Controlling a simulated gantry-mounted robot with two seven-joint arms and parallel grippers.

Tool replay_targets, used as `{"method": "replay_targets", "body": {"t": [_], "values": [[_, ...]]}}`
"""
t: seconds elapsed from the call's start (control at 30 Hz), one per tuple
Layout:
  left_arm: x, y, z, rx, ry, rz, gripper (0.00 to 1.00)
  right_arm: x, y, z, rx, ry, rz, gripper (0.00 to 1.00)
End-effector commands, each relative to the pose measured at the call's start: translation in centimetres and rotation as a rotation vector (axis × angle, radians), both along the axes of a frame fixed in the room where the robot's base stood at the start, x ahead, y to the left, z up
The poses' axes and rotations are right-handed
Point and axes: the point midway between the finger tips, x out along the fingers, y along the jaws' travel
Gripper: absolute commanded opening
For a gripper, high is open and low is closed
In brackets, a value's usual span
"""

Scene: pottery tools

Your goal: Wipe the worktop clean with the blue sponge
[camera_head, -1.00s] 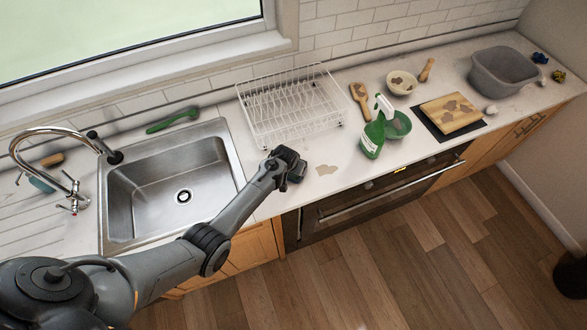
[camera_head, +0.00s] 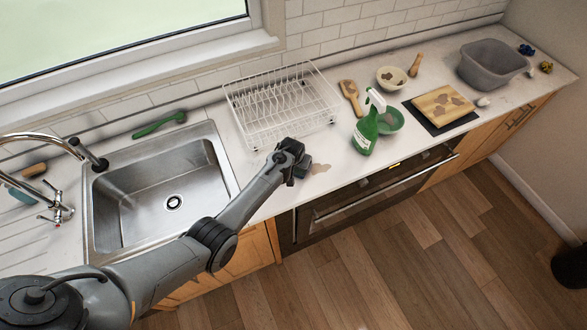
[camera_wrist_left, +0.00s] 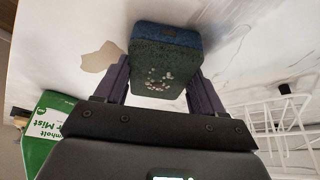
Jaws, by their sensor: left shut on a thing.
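My left gripper (camera_head: 298,164) is shut on the blue sponge (camera_head: 304,166) over the worktop (camera_head: 285,205), near its front edge. In the left wrist view the sponge (camera_wrist_left: 165,58) sits between the two fingers; it has a blue layer and a dark green face with pale specks. A brown stain (camera_head: 320,169) lies just right of the sponge; it also shows in the left wrist view (camera_wrist_left: 100,57). Faint grey smears (camera_wrist_left: 235,45) mark the worktop there. Whether the sponge touches the worktop is unclear. My right gripper is not in view.
A white dish rack (camera_head: 283,112) stands behind the gripper, and the sink (camera_head: 160,190) is to the left. A green spray bottle (camera_head: 366,130), green bowl (camera_head: 390,120), stained wooden board (camera_head: 442,102) and grey basin (camera_head: 492,65) stand to the right.

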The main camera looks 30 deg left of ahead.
Motion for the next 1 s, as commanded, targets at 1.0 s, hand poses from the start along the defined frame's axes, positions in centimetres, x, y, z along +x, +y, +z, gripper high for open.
{"method": "replay_targets", "body": {"t": [1.0], "values": [[-0.1,0.1,0.2,0.0,0.003,0.001,0.56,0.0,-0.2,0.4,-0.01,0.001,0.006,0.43]]}}
